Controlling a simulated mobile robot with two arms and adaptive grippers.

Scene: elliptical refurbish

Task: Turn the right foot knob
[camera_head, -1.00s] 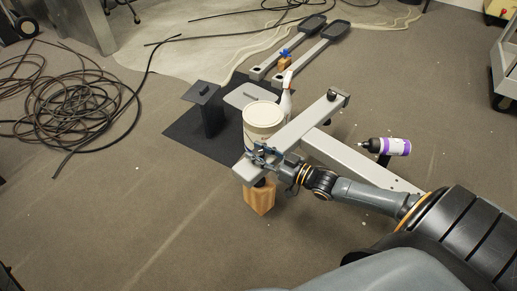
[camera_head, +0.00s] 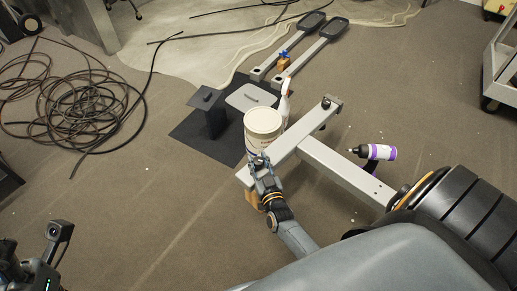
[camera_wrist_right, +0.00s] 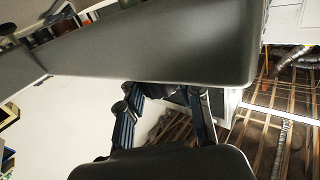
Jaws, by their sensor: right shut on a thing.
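My right gripper (camera_head: 261,166) is at the near left end of the grey crossbar (camera_head: 293,137), reaching it from the front. It is shut, with its fingers against the bar's end. The right foot knob is hidden behind the gripper and the bar. In the right wrist view the dark fingers (camera_wrist_right: 162,112) reach up to the underside of the grey bar (camera_wrist_right: 160,45), and the knob cannot be made out. Part of my left arm, dark and with a round lens, shows at the lower left edge of the head view, and its jaw state is unclear.
A wooden block (camera_head: 252,199) stands under the bar's near end. A white tub (camera_head: 262,122) and a spray bottle (camera_head: 285,100) stand close behind the bar. Coiled cable (camera_head: 85,115) lies left. Open floor is in front.

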